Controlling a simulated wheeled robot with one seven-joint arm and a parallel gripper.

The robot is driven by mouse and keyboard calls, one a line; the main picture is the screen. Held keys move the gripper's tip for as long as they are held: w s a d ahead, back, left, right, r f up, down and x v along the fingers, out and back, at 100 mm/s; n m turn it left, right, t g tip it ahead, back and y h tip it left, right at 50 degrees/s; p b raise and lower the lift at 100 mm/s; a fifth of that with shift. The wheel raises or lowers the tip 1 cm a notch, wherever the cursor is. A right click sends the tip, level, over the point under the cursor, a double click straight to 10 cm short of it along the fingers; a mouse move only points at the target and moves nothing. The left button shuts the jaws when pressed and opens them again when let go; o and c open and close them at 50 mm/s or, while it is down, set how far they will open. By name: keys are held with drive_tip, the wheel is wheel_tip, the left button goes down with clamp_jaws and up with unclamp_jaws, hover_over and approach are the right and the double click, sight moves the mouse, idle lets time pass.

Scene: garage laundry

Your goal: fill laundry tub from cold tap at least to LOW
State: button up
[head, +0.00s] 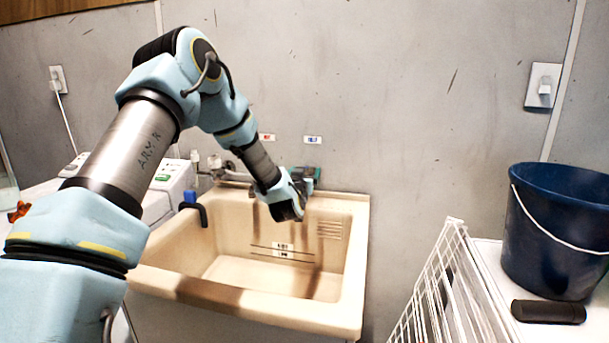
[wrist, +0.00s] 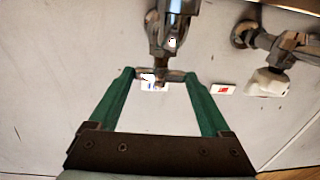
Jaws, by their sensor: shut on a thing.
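The beige laundry tub (head: 345,318) stands against the wall, with level lines and small labels (head: 283,249) on its inner back wall. I see no water in it, and no stream shows. My gripper (wrist: 159,75) is shut on the cross handle (wrist: 172,75) of the tap by the blue label (head: 313,140), with a green finger at each side. In the head view my gripper (head: 308,177) is over the tub's back rim and partly hides this tap. The other tap (wrist: 268,82), pale-handled, is by the red label (wrist: 222,89). The tub's drain is not clearly visible.
A black hose with a blue part (head: 190,197) hooks over the tub's left rim. A white machine (head: 172,178) stands to the left. On the right are a white wire rack (head: 440,290), a dark blue bucket (head: 555,235) and a black cylinder (head: 548,312).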

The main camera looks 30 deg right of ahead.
drive_tip(key=y, duration=0.1)
drive_tip(key=n+t+b, duration=0.1)
drive_tip(key=n+y+b, duration=0.1)
drive_tip(key=shift+s+d+f+t+y, duration=0.15)
drive_tip(key=shift+s+d+t+y, duration=0.1)
drive_tip(key=shift+d+t+y, duration=0.1)
drive_tip(key=n+y, duration=0.1)
drive_tip(key=t+y+b, duration=0.1)
drive_tip(key=n+y, duration=0.1)
drive_tip(key=shift+d+n+y, duration=0.25)
drive_tip(key=shift+n+y, duration=0.05)
drive_tip(key=shift+y, duration=0.05)
drive_tip(key=n+y, duration=0.1)
drive_tip(key=y, duration=0.1)
drive_tip(key=n+y, duration=0.2)
drive_tip(key=n+y+b, duration=0.1)
drive_tip(key=y, duration=0.2)
drive_tip(key=shift+d+t, duration=0.35)
drive_tip(key=shift+d, duration=0.05)
drive_tip(key=shift+d+n+g+y+b, duration=0.15)
drive_tip(key=shift+n+g+y, duration=0.1)
drive_tip(key=shift+n+y, duration=0.65)
drive_tip(key=shift+d+n+g+y+b, duration=0.15)
drive_tip(key=shift+n+g+y, duration=0.1)
drive_tip(key=shift+n+y, duration=0.6)
drive_tip(key=shift+w+a+r+y, duration=0.1)
drive_tip(key=shift+r+y, duration=0.1)
drive_tip(key=shift+y, duration=0.25)
drive_tip(key=o, duration=1.2)
drive_tip(key=shift+c, duration=0.2)
